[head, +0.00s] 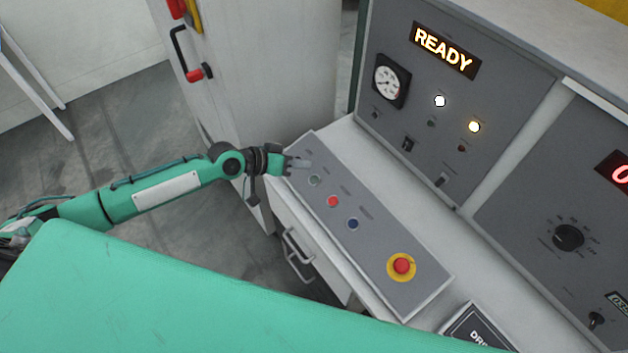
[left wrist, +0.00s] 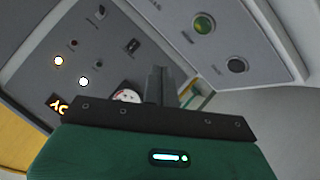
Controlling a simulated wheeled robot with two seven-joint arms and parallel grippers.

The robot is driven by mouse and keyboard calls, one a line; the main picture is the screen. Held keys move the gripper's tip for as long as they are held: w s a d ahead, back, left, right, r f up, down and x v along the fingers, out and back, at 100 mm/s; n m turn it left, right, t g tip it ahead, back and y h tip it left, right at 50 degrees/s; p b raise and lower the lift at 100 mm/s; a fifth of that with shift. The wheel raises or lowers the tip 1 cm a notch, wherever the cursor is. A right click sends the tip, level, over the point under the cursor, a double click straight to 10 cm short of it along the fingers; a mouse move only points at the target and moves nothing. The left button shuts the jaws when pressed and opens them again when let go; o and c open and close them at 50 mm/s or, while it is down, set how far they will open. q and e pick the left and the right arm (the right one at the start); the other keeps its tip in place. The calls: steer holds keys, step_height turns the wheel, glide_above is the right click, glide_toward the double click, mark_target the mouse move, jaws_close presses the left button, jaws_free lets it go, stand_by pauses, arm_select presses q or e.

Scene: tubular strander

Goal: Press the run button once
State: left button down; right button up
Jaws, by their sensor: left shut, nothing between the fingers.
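The sloped grey button panel (head: 372,250) carries a green button (head: 315,180), a red button (head: 333,201) and a blue button (head: 352,223) in a row. The labels are too small to read, so I cannot tell which is the run button. My left gripper (head: 303,163) is shut and empty at the panel's far end, just beyond the green button. In the left wrist view, the shut fingers (left wrist: 160,86) are left of and below the green button (left wrist: 203,24) and a dark round button (left wrist: 236,65). Contact cannot be told.
A red emergency stop (head: 401,266) on a yellow ring sits at the panel's near end. Behind stands an upright console with a lit READY display (head: 446,50), a gauge (head: 388,80) and two lit lamps. A light cabinet (head: 255,75) stands behind my left gripper.

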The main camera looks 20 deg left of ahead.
mark_target(314, 180)
arm_select(q)
steer(key=f+b, duration=0.1)
steer(key=f, duration=0.1)
steer(key=w+f+b, duration=0.1)
steer(key=f+b, duration=0.1)
steer(key=d+f+b, duration=0.1)
steer(key=f, duration=0.1)
steer(key=shift+w, duration=0.15)
steer(key=shift+w+d+f+b, duration=0.1)
steer(key=shift+w+f+b, duration=0.05)
steer(key=shift+f+b, duration=0.35)
steer(key=shift+r, duration=0.1)
stand_by(0.7)
stand_by(0.5)
steer(key=shift+w+f+b, duration=0.1)
steer(key=shift+f+b, duration=0.3)
